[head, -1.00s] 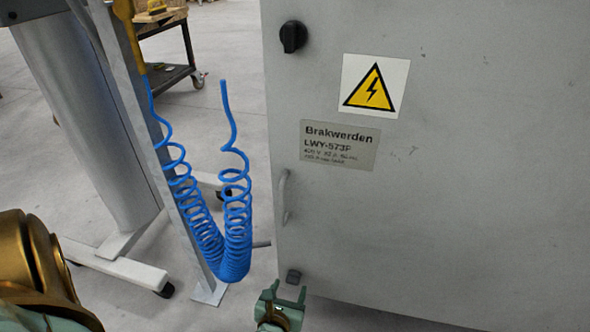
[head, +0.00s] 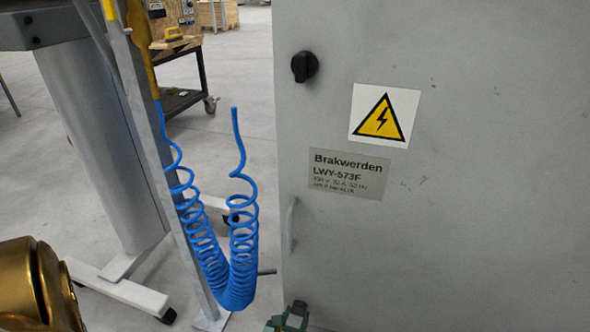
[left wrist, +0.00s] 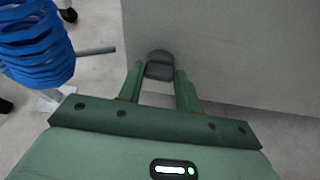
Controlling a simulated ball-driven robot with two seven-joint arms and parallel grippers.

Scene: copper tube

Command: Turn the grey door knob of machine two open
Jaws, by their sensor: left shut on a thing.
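The grey door knob (left wrist: 160,66) sits low on the grey machine door. In the left wrist view it lies between the two green fingertips of my left gripper (left wrist: 160,73), which is shut on it. In the head view my left gripper (head: 288,319) is at the bottom edge and covers most of the knob. The knob looks upright in the left wrist view. My right gripper is in neither view.
The door (head: 440,230) also carries a black rotary switch (head: 304,66), a warning label (head: 385,115), a nameplate (head: 348,173) and a bar handle (head: 291,225). A coiled blue hose (head: 238,255) hangs left of it, by a metal post (head: 150,150).

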